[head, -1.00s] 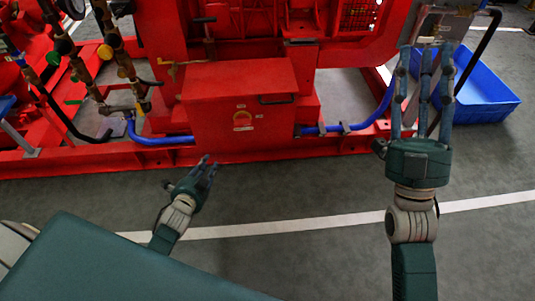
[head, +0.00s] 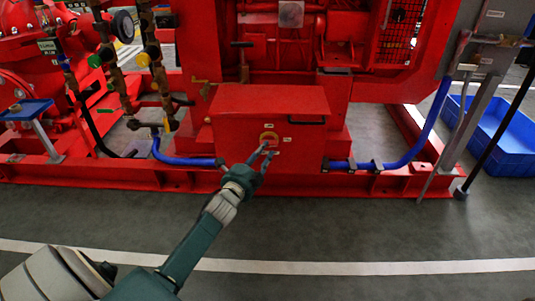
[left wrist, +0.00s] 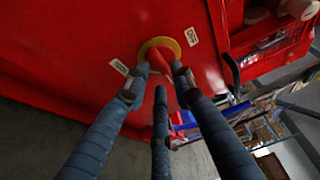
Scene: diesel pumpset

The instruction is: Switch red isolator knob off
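The red isolator knob sits on a yellow round plate on the front of a red box (head: 235,118). In the head view the yellow plate (head: 269,136) shows just past my left fingertips. My left gripper (head: 267,153) reaches up to it from below left. In the left wrist view the red knob (left wrist: 160,56) is on the yellow ring (left wrist: 171,42), between two spread fingertips of my left gripper (left wrist: 159,76). The third finger is lower. A small gap seems to show beside the knob; contact is unclear. My right gripper is not in view.
Two small labels, one left (left wrist: 120,67) and one right (left wrist: 191,37), flank the yellow ring. Blue hoses (head: 190,160) run along the red base frame (head: 100,172). A blue bin (head: 505,140) stands at the right. The grey floor in front is clear.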

